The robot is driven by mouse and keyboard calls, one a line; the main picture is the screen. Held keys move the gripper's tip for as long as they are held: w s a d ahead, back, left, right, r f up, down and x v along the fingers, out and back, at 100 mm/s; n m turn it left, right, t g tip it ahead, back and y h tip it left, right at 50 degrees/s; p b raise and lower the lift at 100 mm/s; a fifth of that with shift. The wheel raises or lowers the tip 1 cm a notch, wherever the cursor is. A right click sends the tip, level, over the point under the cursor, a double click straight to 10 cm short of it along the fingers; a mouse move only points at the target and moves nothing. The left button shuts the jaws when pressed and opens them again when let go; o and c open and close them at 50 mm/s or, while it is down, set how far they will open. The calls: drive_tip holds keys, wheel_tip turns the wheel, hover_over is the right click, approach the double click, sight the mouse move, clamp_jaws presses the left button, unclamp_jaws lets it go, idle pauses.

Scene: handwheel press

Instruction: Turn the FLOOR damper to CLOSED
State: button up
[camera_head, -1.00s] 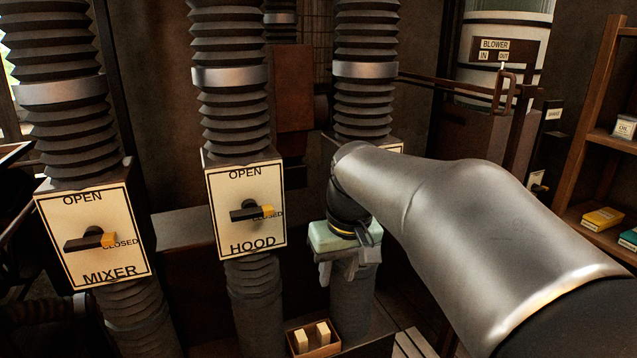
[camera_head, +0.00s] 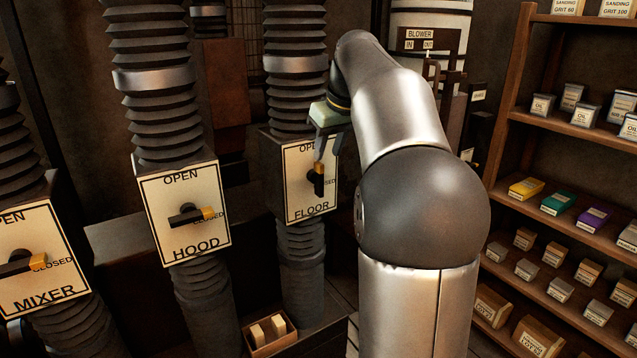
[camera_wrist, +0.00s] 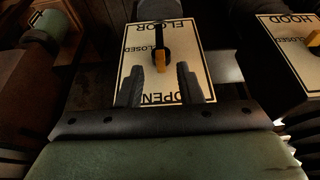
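The FLOOR damper plate (camera_head: 297,187) hangs on the rightmost duct in the head view. It shows upside down in the wrist view (camera_wrist: 187,45). Its handle (camera_head: 318,181) is black with a yellow tip, and it stands upright. In the wrist view the handle (camera_wrist: 160,60) has its yellow tip towards OPEN, and CLOSED is off to its side. My gripper (camera_head: 327,152) is at the upper part of the plate, just above the handle. In the wrist view its fingers (camera_wrist: 159,84) are apart with nothing between them, on the OPEN side of the yellow tip.
The HOOD damper (camera_head: 182,243) and MIXER damper (camera_head: 45,290) are to the left, their yellow tips towards CLOSED. Shelves (camera_head: 515,115) with tins and boxes stand at right.

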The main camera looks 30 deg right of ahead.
sight(316, 189)
drive_tip(key=x, duration=1)
drive_tip(key=shift+w+f, duration=0.2)
drive_tip(key=shift+f, duration=0.1)
drive_tip(key=shift+r, duration=0.1)
clamp_jaws()
